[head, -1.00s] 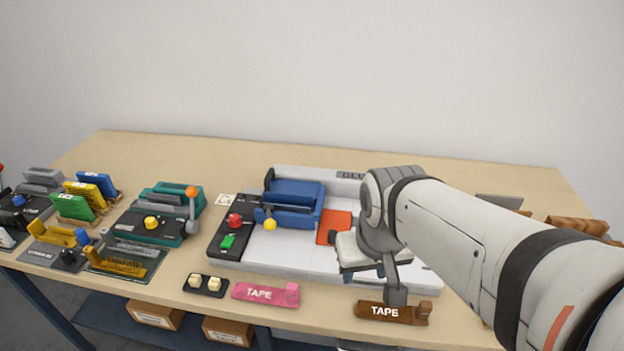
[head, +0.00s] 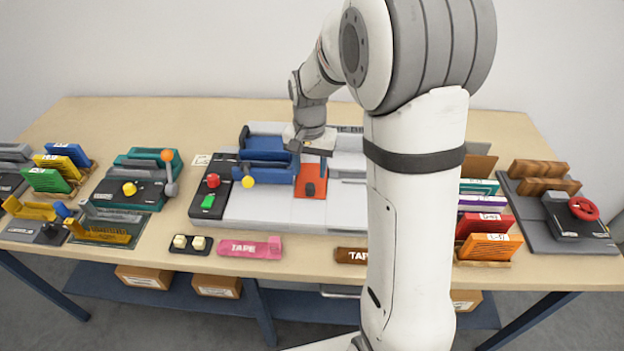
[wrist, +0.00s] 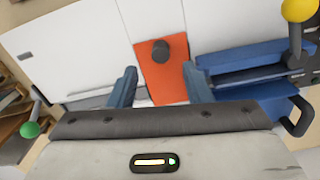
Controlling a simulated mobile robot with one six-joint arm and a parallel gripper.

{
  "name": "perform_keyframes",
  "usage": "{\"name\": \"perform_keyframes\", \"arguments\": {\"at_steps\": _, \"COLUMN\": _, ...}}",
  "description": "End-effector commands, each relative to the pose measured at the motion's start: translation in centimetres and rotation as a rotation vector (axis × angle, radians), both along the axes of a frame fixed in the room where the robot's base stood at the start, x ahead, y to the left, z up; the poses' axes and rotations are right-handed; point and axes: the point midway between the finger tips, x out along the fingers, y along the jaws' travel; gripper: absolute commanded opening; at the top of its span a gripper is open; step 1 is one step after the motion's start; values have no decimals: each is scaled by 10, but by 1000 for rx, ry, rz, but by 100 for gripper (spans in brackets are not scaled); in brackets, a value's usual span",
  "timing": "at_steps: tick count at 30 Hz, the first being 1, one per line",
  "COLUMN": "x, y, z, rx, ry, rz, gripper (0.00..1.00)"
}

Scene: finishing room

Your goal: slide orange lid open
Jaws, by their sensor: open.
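The orange lid (head: 311,178) is a flat panel set in the white top of a machine (head: 262,208), just right of the blue unit. A dark round knob (head: 310,188) stands on its front part. In the wrist view the orange lid (wrist: 162,75) lies ahead of my gripper (wrist: 160,88), with the knob (wrist: 161,51) beyond the fingertips. The two blue-grey fingers are spread apart with nothing between them, one over each side of the lid's near end. In the head view my gripper (head: 296,145) is over the back of the lid, partly hidden by its own wrist.
The blue clamp-like unit (head: 265,168) with a yellow ball handle (head: 248,182) stands close left of the lid. A red knob (head: 213,181) and green switch (head: 208,201) sit on the machine's left panel. Tape holders (head: 250,247) lie in front. My arm hides the machine's right part.

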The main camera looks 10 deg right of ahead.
Motion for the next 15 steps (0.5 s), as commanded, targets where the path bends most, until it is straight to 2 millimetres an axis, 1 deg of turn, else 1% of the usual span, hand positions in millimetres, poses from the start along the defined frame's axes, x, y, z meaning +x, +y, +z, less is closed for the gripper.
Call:
{"name": "perform_keyframes", "arguments": {"at_steps": 3, "x": -1, "y": 0, "z": -21, "rx": 0, "ry": 4, "rz": 1, "gripper": 45}}
{"name": "perform_keyframes", "arguments": {"at_steps": 9, "x": -1, "y": 0, "z": -50, "rx": 0, "ry": 4, "rz": 2, "gripper": 45}}
{"name": "perform_keyframes", "arguments": {"at_steps": 12, "x": -1, "y": 0, "z": -58, "rx": 0, "ry": 2, "rz": 2, "gripper": 45}}
{"name": "perform_keyframes", "arguments": {"at_steps": 15, "x": -1, "y": 0, "z": -62, "rx": 0, "ry": 0, "rz": 3, "gripper": 45}}
